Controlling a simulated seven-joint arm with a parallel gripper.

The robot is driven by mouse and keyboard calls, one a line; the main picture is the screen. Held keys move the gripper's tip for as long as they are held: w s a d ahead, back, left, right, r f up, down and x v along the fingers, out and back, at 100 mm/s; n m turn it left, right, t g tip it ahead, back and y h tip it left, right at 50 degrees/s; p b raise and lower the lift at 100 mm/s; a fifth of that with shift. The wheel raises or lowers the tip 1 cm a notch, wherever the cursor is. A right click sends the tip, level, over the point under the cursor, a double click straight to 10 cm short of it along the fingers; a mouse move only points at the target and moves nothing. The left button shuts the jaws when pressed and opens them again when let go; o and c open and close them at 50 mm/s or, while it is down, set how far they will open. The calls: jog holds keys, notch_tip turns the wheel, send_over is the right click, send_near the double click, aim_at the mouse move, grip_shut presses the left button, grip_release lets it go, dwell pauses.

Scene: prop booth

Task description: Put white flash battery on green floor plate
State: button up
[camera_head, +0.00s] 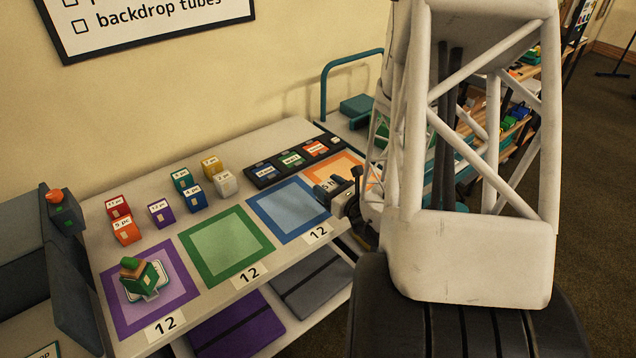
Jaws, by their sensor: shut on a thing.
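The green floor plate (226,246) lies flat on the table between the purple and blue plates, with nothing on it. A white block (225,183) with a small label, which looks like the white flash battery, stands on the table behind it, in front of a yellow block. My gripper (327,191) is at the right, over the border between the blue plate and the orange plate, apart from the white block. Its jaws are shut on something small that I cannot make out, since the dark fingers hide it.
Red, orange, purple, teal, blue and yellow blocks (211,166) stand around the white one. The purple plate (122,319) bears a green item on a white dish. The blue plate (285,209) looks empty. A black strip (262,182) lies behind; my arm covers the right.

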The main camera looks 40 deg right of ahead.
jog(key=w+a+r+h, duration=0.1)
jog(key=w+r, duration=0.1)
jog(key=w, duration=1)
jog(key=shift+m, duration=0.4)
send_over(292, 159)
jog(key=shift+f, duration=0.8)
jog(key=shift+f, duration=1.75)
jog(key=shift+f, duration=0.1)
jog(key=o, duration=1.1)
jog(key=shift+s, duration=0.1)
